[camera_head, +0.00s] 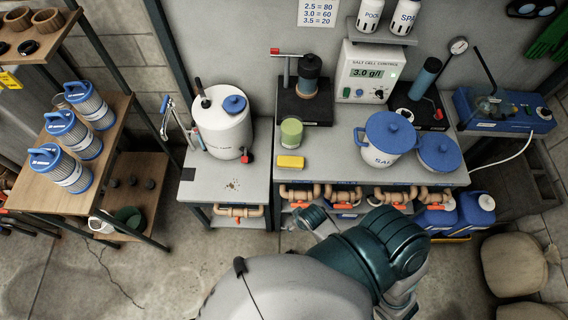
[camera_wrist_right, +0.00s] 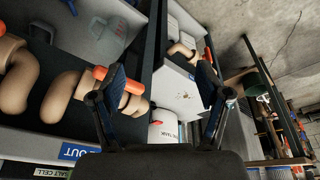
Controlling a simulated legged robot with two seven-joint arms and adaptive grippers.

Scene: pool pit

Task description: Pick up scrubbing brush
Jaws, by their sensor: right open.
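I cannot pick out a scrubbing brush with certainty. A small yellow block (camera_head: 290,162) lies near the front left of the main bench, by a green cup (camera_head: 291,133); whether it has bristles is too small to tell. My right arm reaches in from the bottom, and its gripper (camera_head: 312,221) is in front of the benches, below the bench-top edge, partly hidden by the arm. In the right wrist view the right gripper (camera_wrist_right: 162,80) has its two fingers wide apart with nothing between them. My left gripper is not in view.
The main bench (camera_head: 335,165) holds a blue-lidded salt tub (camera_head: 388,140) and a control box (camera_head: 366,73). The lower side bench (camera_head: 205,185) bears a white tank (camera_head: 222,128). Pipes with orange valves (camera_head: 340,206) run below; they are close in the wrist view (camera_wrist_right: 115,85).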

